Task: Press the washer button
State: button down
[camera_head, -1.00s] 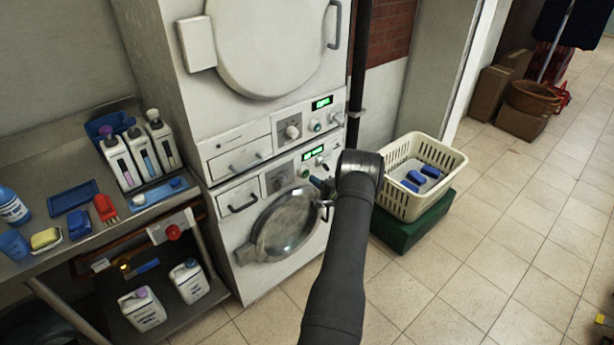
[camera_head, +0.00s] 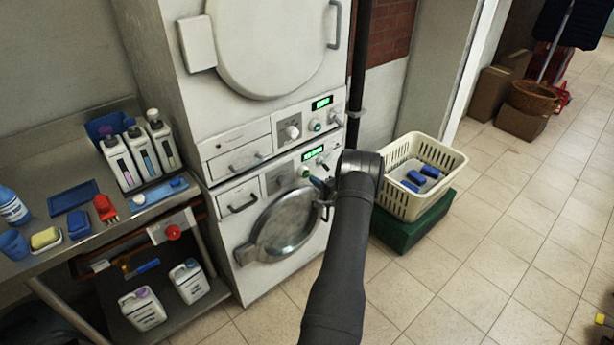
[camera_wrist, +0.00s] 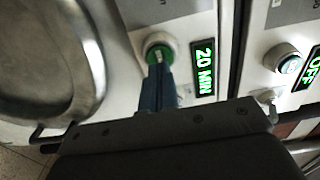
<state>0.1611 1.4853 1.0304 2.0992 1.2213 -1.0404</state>
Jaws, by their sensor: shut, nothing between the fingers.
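The washer (camera_head: 226,262) is the lower of two stacked white machines, with a round door (camera_head: 284,224). Its round button (camera_head: 303,171) has a green ring and sits on the panel beside the display (camera_head: 313,153). In the wrist view, the button (camera_wrist: 157,48) shows just beyond my blue fingertips, which hide its lower part. The display (camera_wrist: 204,68) there reads "20 MIN". My gripper (camera_wrist: 158,72) is shut and empty, pointing at the button; I cannot tell if it touches. In the head view, my gripper (camera_head: 317,182) is small and partly hidden by my arm.
The door handle (camera_head: 324,209) is below my gripper. A cream basket (camera_head: 450,157) on a green box (camera_head: 420,226) stands right. A metal bench (camera_head: 40,185) with bottles stands left.

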jog(key=shift+x, duration=1.1)
dwell(0.6)
jog(key=shift+s+d, duration=0.1)
jog(key=v, duration=0.8)
jog(key=shift+s+d, duration=0.25)
jog(key=shift+d, duration=0.05)
dwell(0.4)
jog(key=shift+x, duration=4.3)
jog(key=shift+v, duration=4.8)
jog(key=s+a, duration=0.5)
jog(key=shift+s+a+r, duration=0.2)
jog(key=shift+s+r, duration=0.2)
jog(key=shift+r, duration=0.1)
